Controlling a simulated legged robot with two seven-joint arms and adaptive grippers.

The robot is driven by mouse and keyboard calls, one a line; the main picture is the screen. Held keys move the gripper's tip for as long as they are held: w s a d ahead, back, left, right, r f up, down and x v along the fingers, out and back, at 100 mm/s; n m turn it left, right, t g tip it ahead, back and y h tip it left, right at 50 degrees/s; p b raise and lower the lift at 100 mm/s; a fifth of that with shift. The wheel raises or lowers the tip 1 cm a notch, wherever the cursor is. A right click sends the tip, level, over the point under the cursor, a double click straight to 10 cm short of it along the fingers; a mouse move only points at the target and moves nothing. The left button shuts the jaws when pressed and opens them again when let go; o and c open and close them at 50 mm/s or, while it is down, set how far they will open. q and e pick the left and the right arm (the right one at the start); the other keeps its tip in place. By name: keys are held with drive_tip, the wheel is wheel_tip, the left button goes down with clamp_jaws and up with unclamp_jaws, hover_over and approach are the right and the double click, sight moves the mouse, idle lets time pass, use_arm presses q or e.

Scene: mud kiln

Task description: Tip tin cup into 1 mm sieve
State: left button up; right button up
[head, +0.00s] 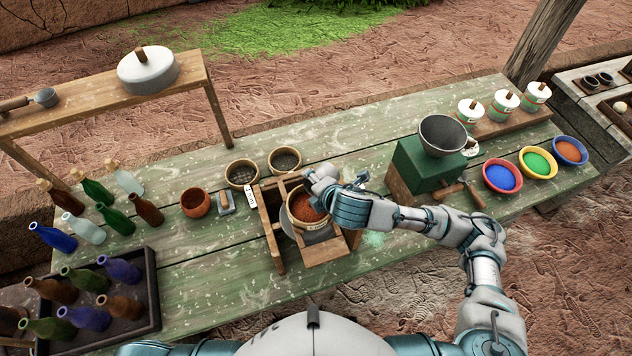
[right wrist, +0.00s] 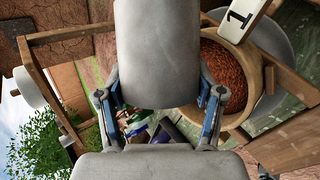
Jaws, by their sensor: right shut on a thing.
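My right gripper (head: 322,184) is shut on a grey cylinder that I take to be the tin cup (right wrist: 157,55). In the right wrist view it sits between the blue-edged fingers and its mouth is hidden. In the head view the gripper is just above the right rear rim of the 1 mm sieve (head: 293,217). The sieve is a round wooden ring resting in a wooden frame over a grey pan, holding rust-red grains (right wrist: 226,78). A white tag marked 1 (right wrist: 241,14) shows on it in the right wrist view. My left gripper is out of view.
Two other sieves (head: 242,163) stand behind the wooden frame (head: 270,232). A clay pot (head: 195,203) and bottles are left. A green mill with a grey hopper (head: 443,134) is right, beside colored bowls (head: 502,176). The table's front middle is fairly clear.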

drive_tip(key=shift+s+a+f+n+t+h+b, duration=0.3)
drive_tip(key=shift+f+n+t+h, duration=0.25)
drive_tip(key=shift+t, duration=0.25)
drive_tip(key=shift+s+a+r+n+t+h, duration=0.15)
drive_tip(key=shift+n+t+h, duration=0.15)
drive_tip(key=shift+t, duration=0.2)
drive_tip(key=shift+s+a+f+n+t+h, duration=0.15)
drive_tip(key=shift+n+t, duration=0.1)
drive_tip(key=shift+t, duration=0.25)
drive_tip(key=shift+d+r, duration=0.1)
